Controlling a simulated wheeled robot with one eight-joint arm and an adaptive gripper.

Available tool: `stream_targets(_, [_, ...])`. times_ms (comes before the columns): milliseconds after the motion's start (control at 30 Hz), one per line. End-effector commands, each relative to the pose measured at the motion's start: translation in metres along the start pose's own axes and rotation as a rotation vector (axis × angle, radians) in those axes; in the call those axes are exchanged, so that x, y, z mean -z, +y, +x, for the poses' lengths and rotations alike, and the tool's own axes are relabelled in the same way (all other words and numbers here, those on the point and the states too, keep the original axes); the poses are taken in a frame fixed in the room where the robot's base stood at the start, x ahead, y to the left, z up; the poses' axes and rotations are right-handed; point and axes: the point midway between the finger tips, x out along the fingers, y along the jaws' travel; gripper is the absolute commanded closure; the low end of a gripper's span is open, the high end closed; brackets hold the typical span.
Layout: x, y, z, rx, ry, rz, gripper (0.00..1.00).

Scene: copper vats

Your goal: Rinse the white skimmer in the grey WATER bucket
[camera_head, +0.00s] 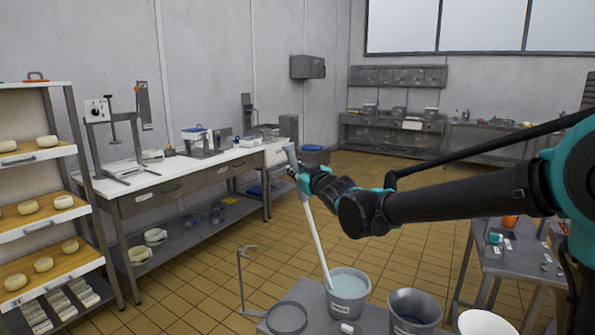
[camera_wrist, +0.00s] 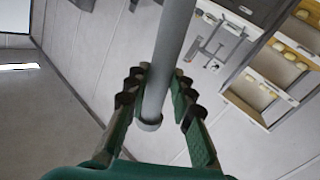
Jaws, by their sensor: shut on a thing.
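The skimmer's long white handle (camera_head: 317,236) slants down from my gripper (camera_head: 303,178) into a grey bucket (camera_head: 346,308) filled with pale liquid. The skimmer's head is hidden, apparently below the surface. The bucket's label is too small to read. My gripper is shut on the upper handle, high above the bucket and to its left. In the wrist view, both fingers (camera_wrist: 157,100) close around the grey upper part of the handle (camera_wrist: 172,45), with its end showing between them.
The bucket stands on a grey table (camera_head: 312,294) beside a darker grey bucket (camera_head: 415,302) and a round dark-rimmed item (camera_head: 287,318). A white container (camera_head: 485,322) is at lower right. A thin metal stand (camera_head: 241,280) rises left of the table. Tiled floor is free behind.

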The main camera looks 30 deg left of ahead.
Motion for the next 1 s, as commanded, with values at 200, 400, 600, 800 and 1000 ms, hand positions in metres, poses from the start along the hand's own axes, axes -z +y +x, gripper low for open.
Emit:
stream_targets(200, [0.001,-0.002,-0.007,0.001,0.001,-0.003,1.00])
stream_targets(400, [0.001,-0.002,-0.010,0.001,0.001,-0.002,1.00])
stream_targets(600, [0.000,0.000,-0.002,0.000,0.001,0.000,1.00])
stream_targets(800, [0.000,0.000,-0.002,0.000,0.001,-0.002,1.00])
stream_targets(1000, [0.001,-0.002,-0.010,0.001,0.001,-0.002,1.00])
